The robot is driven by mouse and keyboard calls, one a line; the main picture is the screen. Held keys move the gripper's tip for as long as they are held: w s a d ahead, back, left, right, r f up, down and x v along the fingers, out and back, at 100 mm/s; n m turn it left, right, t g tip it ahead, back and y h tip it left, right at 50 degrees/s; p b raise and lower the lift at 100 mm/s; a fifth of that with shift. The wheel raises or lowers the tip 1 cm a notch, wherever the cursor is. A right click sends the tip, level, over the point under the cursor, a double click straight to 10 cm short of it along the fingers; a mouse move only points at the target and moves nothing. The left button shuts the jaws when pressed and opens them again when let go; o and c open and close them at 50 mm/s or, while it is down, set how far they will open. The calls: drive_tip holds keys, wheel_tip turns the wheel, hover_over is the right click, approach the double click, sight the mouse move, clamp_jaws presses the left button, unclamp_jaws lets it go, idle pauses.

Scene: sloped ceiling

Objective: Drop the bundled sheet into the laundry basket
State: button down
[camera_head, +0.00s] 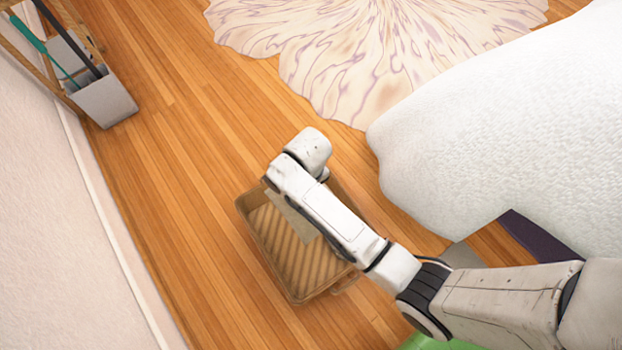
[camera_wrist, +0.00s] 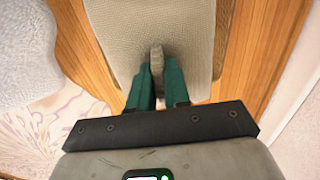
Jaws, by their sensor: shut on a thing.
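The laundry basket (camera_head: 258,232) is a tan, open-topped box with a ribbed inside, standing on the wood floor in the head view. My arm crosses above it and hides its right part. In the wrist view my gripper (camera_wrist: 158,78) has its green fingers shut on the bundled sheet (camera_wrist: 195,35), a beige woven cloth pinched up in a small ridge between the tips. In the head view a flat beige patch of the sheet (camera_head: 293,214) shows beside my arm, over the basket's opening. My fingers are hidden there, and the height above the basket cannot be told.
A white textured bed or cover (camera_head: 510,140) fills the right side. A pale, petal-edged rug (camera_head: 350,60) lies at the top. A grey bin (camera_head: 105,100) with long-handled tools stands upper left by the white wall (camera_head: 50,230). The floor left of the basket is clear.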

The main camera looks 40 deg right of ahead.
drive_tip(key=f+b, duration=0.2)
drive_tip(key=f, duration=0.1)
drive_tip(key=f+b, duration=0.2)
drive_tip(key=f, duration=0.1)
drive_tip(key=s+d+f+b, duration=0.1)
drive_tip(key=f+b, duration=0.1)
drive_tip(key=f, duration=0.1)
drive_tip(key=shift+f, duration=0.3)
wheel_tip(320, 180, down, 6)
drive_tip(key=b, duration=0.7)
drive_tip(key=shift+r, duration=0.1)
drive_tip(key=c, duration=1)
unclamp_jaws()
drive_tip(key=shift+s, duration=0.1)
wheel_tip(320, 180, up, 11)
drive_tip(key=p, duration=0.6)
